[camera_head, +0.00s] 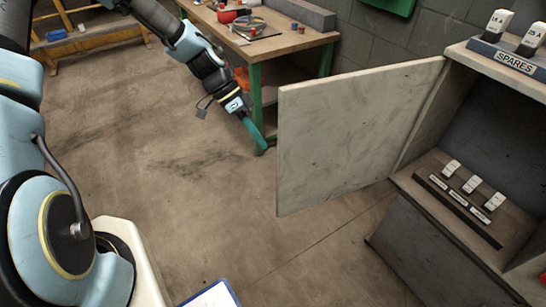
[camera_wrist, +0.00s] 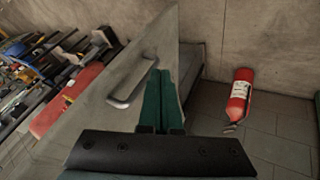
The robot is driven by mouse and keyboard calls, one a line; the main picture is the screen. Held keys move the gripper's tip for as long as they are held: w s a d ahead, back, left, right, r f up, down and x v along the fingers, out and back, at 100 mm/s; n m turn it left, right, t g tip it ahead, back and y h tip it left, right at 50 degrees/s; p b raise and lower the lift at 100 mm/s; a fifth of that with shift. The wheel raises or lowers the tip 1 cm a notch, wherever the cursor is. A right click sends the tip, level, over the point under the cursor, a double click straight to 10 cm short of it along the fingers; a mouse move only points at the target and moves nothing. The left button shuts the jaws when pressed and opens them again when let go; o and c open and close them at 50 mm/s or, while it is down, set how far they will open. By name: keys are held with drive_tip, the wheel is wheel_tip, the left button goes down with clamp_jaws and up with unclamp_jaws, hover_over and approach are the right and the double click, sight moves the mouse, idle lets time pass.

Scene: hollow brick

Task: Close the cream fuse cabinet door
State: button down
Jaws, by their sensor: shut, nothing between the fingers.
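The cream fuse cabinet door (camera_head: 350,130) stands wide open, swung out to the left of the cabinet (camera_head: 425,125). The door also shows at a slant in the wrist view (camera_wrist: 100,115), with a pale bar handle (camera_wrist: 130,85) on the face seen there. My gripper (camera_head: 257,138) has green fingers that are shut and empty. In the head view it is left of the door's free edge, pointing down. In the wrist view the fingertips (camera_wrist: 160,75) overlap the door near its edge, right of the handle; I cannot tell whether they touch it.
Fuses (camera_head: 470,183) sit in a row inside the cabinet, with a SPARES block (camera_head: 510,58) on top. A green-legged workbench (camera_head: 270,45) with tools stands behind my gripper. A red extinguisher (camera_wrist: 240,92) is near the wall. Floor left of the door is clear.

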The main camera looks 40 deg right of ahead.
drive_tip(key=s+f+p, duration=0.3)
drive_tip(key=s, duration=0.3)
drive_tip(key=shift+s+f, duration=0.15)
drive_tip(key=shift+f, duration=0.05)
drive_tip(key=shift+d, duration=0.1)
